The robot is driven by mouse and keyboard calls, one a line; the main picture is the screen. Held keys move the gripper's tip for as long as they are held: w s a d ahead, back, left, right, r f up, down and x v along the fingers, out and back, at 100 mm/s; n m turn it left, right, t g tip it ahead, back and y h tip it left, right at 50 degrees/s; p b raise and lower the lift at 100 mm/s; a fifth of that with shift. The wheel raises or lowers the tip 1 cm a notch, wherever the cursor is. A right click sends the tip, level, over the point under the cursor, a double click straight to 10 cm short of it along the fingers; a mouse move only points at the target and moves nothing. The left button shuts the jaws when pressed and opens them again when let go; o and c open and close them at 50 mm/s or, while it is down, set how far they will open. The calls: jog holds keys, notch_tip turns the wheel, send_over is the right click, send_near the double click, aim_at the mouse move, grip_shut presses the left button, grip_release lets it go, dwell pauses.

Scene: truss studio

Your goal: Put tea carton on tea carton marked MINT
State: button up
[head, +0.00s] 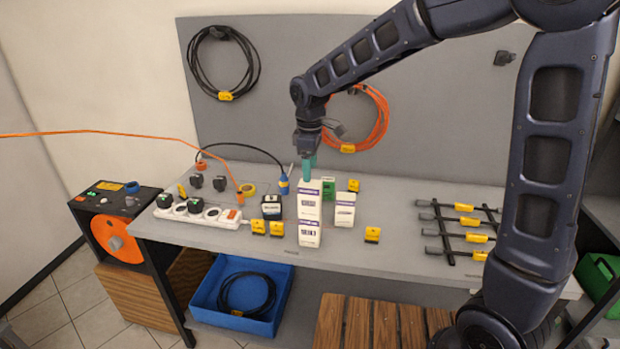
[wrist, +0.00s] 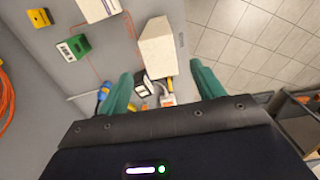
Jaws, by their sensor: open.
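In the head view a white tea carton with a purple top edge (head: 310,201) stands upright on a second such carton (head: 309,236), as a stack near the table's front. A third white carton (head: 345,210) stands to their right. The print is too small to read, so I cannot tell which is MINT. My gripper (head: 308,166) is open, with teal fingers pointing down just above the stack. In the wrist view the upper carton (wrist: 158,48) lies just beyond the fingertips, with nothing gripped, and the third carton (wrist: 97,8) is at the top edge.
A green box (head: 328,188) stands behind the cartons. Small yellow blocks (head: 372,234) and a black box (head: 271,206) are around them. A white power strip (head: 197,213) lies left and a black rack (head: 460,228) right.

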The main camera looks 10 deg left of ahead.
jog(key=shift+r, duration=0.45)
jog(key=w+d+r+m+t, duration=0.1)
jog(key=d+r+m, duration=0.3)
jog(key=d, duration=0.8)
jog(key=d+r+m+t, duration=0.1)
jog(key=d+r+m, duration=0.25)
jog(key=d, duration=0.95)
jog(key=s+d+m+t, duration=0.1)
jog(key=s+d+m, duration=0.4)
jog(key=d, duration=0.4)
jog(key=s+d+f+m+t, duration=0.1)
jog(key=s+d+m, duration=0.4)
jog(key=d, duration=0.4)
jog(key=shift+s+t, duration=0.3)
jog(key=shift+s, duration=0.25)
